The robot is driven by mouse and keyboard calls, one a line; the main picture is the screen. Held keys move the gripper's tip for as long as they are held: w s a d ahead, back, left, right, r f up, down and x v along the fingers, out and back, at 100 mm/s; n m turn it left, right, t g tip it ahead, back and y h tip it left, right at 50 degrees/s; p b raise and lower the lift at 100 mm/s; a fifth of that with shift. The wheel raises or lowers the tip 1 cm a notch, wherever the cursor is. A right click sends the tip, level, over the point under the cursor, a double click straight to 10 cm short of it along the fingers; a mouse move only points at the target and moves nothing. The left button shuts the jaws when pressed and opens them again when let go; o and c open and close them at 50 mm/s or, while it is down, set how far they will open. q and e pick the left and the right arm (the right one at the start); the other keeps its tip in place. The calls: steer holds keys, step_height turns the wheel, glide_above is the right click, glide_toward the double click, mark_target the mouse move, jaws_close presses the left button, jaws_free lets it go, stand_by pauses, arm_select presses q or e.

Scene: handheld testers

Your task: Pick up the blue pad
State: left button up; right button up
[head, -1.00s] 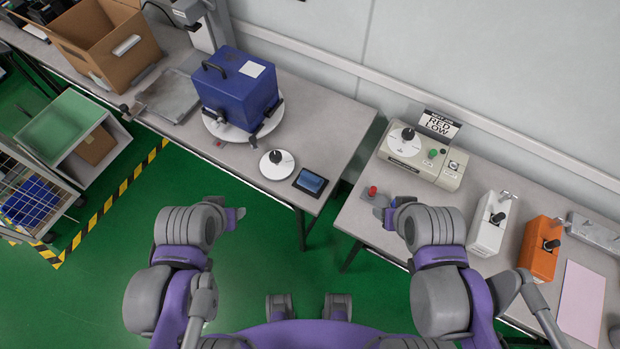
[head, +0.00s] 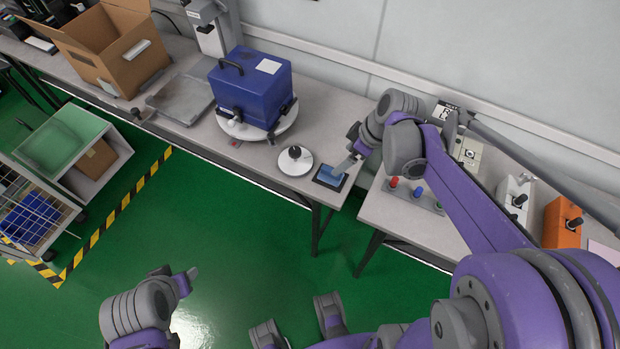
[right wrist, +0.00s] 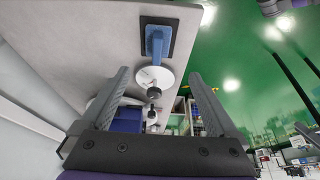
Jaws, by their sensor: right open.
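The blue pad (head: 329,178) lies on a dark square base near the front right corner of the left bench. In the right wrist view the blue pad (right wrist: 158,42) shows beyond the fingertips, between their lines, on its dark base.
A white disc with a black knob (head: 295,159) stands just left of the pad. A blue case (head: 250,90) sits on a round white turntable behind it. A gap separates this bench from the right bench (head: 385,212), which holds red, blue and green buttons and testers.

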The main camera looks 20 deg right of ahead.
glide_above(332, 169)
steer(key=s+d, duration=0.1)
steer(key=s, duration=0.1)
step_height(332, 169, down, 5)
steer(key=shift+w+r+b, duration=0.15)
steer(key=shift+r+b, duration=0.05)
steer(key=shift+b, duration=0.15)
steer(key=shift+b+x, duration=0.35)
steer(key=shift+x, duration=2.65)
steer(key=shift+d, duration=0.15)
steer(key=c, duration=1.4)
step_height(332, 169, up, 10)
steer(key=shift+r+p, duration=0.1)
steer(key=shift+p, duration=0.65)
steer(key=shift+c, duration=0.2)
steer(key=o, duration=0.8)
steer(key=shift+c, duration=0.2)
steer(key=c, duration=0.6)
steer(key=shift+f, duration=0.2)
